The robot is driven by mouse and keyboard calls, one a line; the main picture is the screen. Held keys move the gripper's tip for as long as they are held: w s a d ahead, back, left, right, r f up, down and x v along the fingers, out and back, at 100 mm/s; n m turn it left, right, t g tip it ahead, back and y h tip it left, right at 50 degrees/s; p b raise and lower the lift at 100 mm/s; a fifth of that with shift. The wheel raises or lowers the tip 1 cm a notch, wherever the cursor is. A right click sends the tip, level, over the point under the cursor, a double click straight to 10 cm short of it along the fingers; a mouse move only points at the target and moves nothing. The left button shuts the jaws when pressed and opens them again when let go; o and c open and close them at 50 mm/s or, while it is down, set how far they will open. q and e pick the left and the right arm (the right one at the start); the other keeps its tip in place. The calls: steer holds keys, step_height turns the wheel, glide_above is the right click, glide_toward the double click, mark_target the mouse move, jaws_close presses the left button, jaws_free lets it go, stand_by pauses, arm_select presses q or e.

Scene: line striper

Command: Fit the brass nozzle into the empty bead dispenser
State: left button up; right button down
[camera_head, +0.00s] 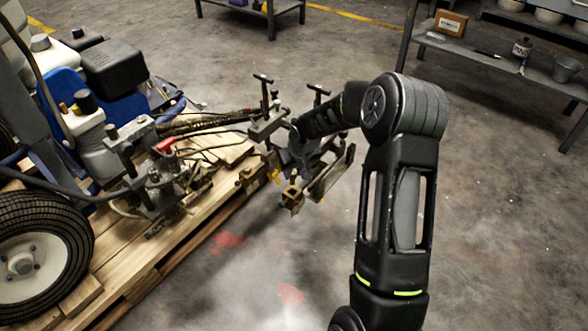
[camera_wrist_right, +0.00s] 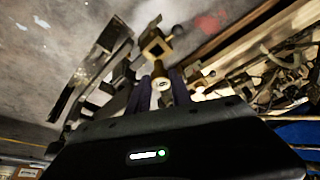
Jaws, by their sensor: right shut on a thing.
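In the right wrist view the brass nozzle (camera_wrist_right: 162,84) is a small round piece with a pale bore, held between the dark fingers of my right gripper (camera_wrist_right: 161,92). A square brass dispenser block (camera_wrist_right: 155,43) with an opening is just beyond the nozzle, apart from it in the picture. In the head view this block (camera_head: 292,197) hangs at the end of the striper's outrigger, just below my right gripper (camera_head: 284,166). A second brass block (camera_head: 250,179) is to its left. The nozzle is hard to make out in the head view. My left gripper is not in view.
The line striper, with its wheel (camera_head: 28,258), hoses and engine (camera_head: 113,68), stands on a wooden pallet (camera_head: 130,262). Clamp handles (camera_head: 263,79) and a flat metal bar (camera_head: 333,172) crowd my gripper. A bench (camera_head: 490,60) stands back right. The floor between is clear.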

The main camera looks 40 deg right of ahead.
steer(key=shift+f+b, duration=0.7)
steer(key=shift+f, duration=0.55)
steer(key=shift+f+b, duration=1.6)
steer(key=shift+f, duration=0.55)
stand_by(1.2)
steer(key=shift+s, duration=0.1)
stand_by(0.5)
steer(key=shift+r+p, duration=0.3)
stand_by(1.2)
steer(key=shift+f, duration=0.35)
stand_by(1.0)
